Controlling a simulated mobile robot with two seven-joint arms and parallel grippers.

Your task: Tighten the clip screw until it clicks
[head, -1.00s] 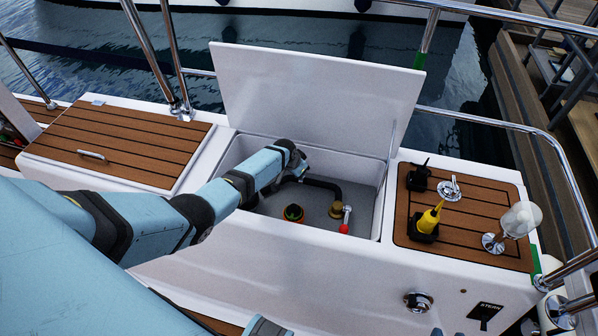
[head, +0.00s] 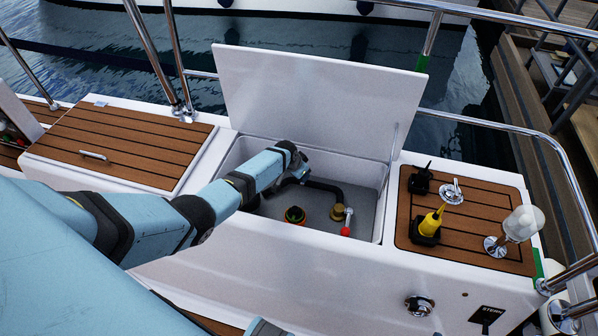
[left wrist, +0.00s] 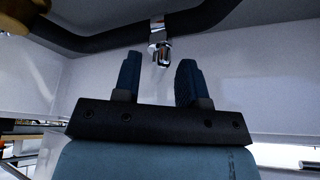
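The clip and its screw (left wrist: 160,50) are shiny metal around a black hose (left wrist: 85,40) in the left wrist view. The screw hangs below the hose, just beyond and between my fingertips. My left gripper (left wrist: 160,78) is open, with its two dark blue fingers apart and nothing between them. In the head view my left arm reaches into the open locker (head: 372,225), and its gripper is largely hidden by the arm and the locker. The black hose (head: 325,187) shows there beside it, but the clip is hidden. My right gripper is not in view.
In the locker are a brass fitting (head: 338,211), a red-handled valve (head: 346,231) and an orange-and-black round item (head: 295,215). The white lid (head: 315,105) stands open behind. A yellow tool (head: 429,223) and a black device (head: 420,180) rest on the right teak panel (head: 470,238).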

